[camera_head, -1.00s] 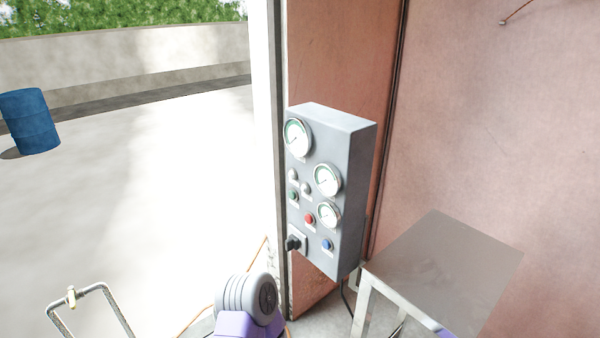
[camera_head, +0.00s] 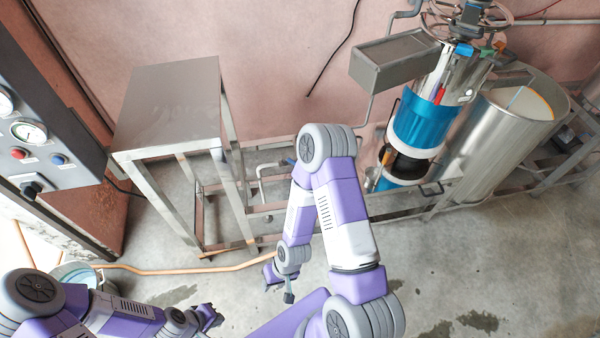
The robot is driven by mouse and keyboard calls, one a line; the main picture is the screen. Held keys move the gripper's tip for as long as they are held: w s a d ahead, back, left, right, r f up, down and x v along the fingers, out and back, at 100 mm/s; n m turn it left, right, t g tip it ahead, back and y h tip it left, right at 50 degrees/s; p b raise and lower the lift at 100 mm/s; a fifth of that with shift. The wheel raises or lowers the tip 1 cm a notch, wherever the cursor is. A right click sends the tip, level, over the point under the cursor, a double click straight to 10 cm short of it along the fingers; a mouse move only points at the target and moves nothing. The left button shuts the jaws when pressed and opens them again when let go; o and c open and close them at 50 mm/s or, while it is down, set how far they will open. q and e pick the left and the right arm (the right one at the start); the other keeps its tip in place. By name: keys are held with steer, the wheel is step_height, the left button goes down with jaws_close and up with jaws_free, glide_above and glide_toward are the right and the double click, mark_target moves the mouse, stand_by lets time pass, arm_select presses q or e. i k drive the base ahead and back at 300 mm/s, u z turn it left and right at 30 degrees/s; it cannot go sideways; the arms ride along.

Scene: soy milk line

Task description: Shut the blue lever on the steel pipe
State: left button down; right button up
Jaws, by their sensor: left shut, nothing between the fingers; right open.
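My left gripper (camera_head: 212,317) is shut and empty, low in the picture, far from the pipe.
A steel table (camera_head: 170,100) stands at left, beside a grey gauge panel (camera_head: 50,145). A blue and steel machine (camera_head: 420,120) and a large steel drum (camera_head: 510,120) stand at right. An orange hose (camera_head: 190,269) crosses the floor. Floor at lower right is clear.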

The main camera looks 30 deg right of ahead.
mark_target(284, 158)
steer(key=k, duration=0.8)
steer(key=z, duration=0.95)
steer(key=i, duration=1.5)
steer(key=u, duration=0.2)
